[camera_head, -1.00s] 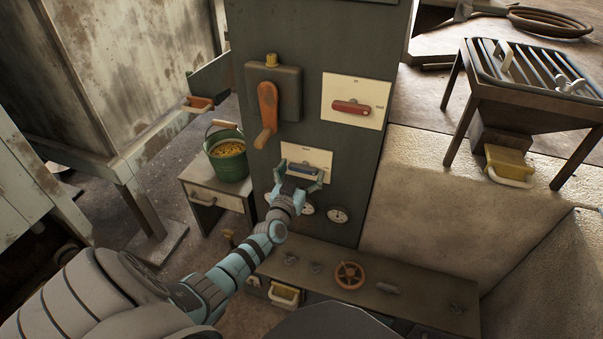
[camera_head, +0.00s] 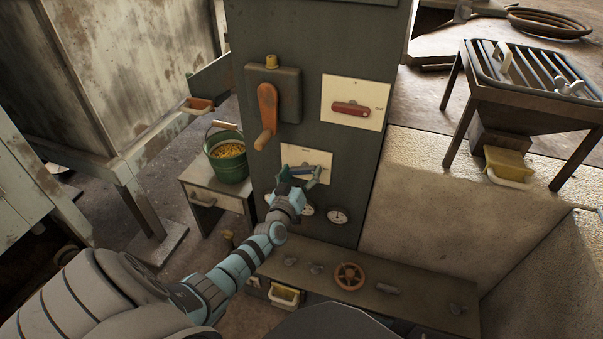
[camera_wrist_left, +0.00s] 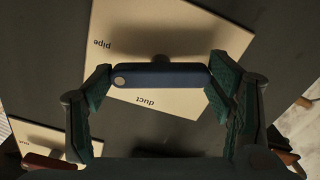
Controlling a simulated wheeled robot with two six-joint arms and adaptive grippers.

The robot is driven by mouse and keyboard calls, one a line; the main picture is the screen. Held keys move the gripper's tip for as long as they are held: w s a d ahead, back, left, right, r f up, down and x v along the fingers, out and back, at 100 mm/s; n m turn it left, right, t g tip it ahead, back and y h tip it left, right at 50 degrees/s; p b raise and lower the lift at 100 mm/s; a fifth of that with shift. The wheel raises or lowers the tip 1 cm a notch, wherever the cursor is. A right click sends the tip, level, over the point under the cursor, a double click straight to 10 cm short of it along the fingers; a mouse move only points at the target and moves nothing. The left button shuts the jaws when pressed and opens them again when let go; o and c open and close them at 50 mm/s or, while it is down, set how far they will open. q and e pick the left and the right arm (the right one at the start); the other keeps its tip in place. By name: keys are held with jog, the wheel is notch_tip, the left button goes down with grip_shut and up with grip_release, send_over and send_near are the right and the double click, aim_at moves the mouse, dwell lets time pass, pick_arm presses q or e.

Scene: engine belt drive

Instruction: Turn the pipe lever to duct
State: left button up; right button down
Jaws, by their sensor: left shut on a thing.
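The blue pipe lever (camera_head: 303,170) sits on a pale plate (camera_head: 322,160) on the dark cabinet front. In the left wrist view the lever (camera_wrist_left: 165,76) lies level across the picture, and the plate (camera_wrist_left: 215,50) is tilted behind it. The labels "pipe" and "duct" read upside down there. The dotted end of the lever stands between the two labels. My left gripper (camera_head: 300,177) is shut on the lever, one finger at each end, as the left wrist view (camera_wrist_left: 161,88) shows. My right gripper is not in view.
A red lever on another pale plate (camera_head: 376,90) is above right. An orange handle (camera_head: 267,110) hangs above left. Gauges (camera_head: 337,215) are just below. A ledge (camera_head: 410,290) with a handwheel (camera_head: 349,276) juts out beneath. A green bucket (camera_head: 229,168) stands at left.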

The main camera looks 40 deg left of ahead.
pick_arm(q)
jog(key=n, duration=0.6)
jog(key=shift+f, duration=0.1)
jog(key=n, duration=0.4)
jog(key=shift+b, duration=0.3)
jog(key=shift+n, duration=0.8)
jog(key=shift+f+n, duration=0.1)
jog(key=shift+n, duration=0.6)
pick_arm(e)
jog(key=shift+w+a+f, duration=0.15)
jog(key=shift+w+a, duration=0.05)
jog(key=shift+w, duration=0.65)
pick_arm(q)
jog(key=shift+n, duration=0.4)
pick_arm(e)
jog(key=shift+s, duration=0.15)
pick_arm(q)
jog(key=o, duration=1)
jog(key=shift+o, duration=0.9)
